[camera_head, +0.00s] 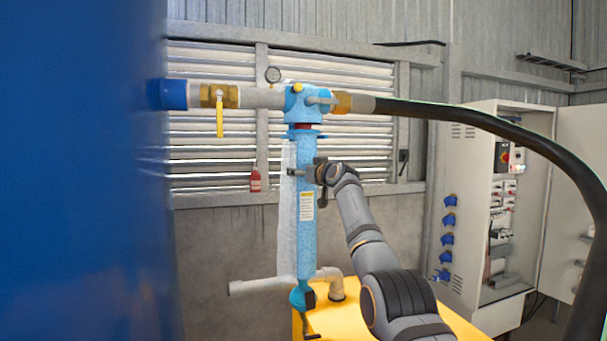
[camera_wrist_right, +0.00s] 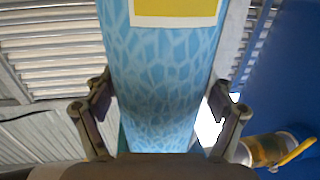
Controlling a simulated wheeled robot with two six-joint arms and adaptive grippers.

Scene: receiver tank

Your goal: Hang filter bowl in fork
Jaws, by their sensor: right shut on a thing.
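The filter bowl (camera_head: 306,238) is a long light-blue cylinder with a yellow-and-white label, hanging upright under the blue filter head (camera_head: 301,103). A red band shows between its top flange and the head; I cannot tell whether they are joined. My right gripper (camera_head: 303,172) is shut on the upper part of the bowl. In the right wrist view, the fingers of my right gripper (camera_wrist_right: 160,103) lie on both sides of the bowl (camera_wrist_right: 160,62), near its label. The bowl's lower end carries a small drain fitting (camera_head: 302,298). I cannot make out a fork. My left gripper is not in view.
A large blue tank (camera_head: 80,170) fills the left. A pipe with a yellow-handled valve (camera_head: 219,97) runs to the head, and a black hose (camera_head: 480,120) leaves it rightward. Below are a grey pipe (camera_head: 262,286) and a yellow surface (camera_head: 345,318). An open electrical cabinet (camera_head: 468,200) stands right.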

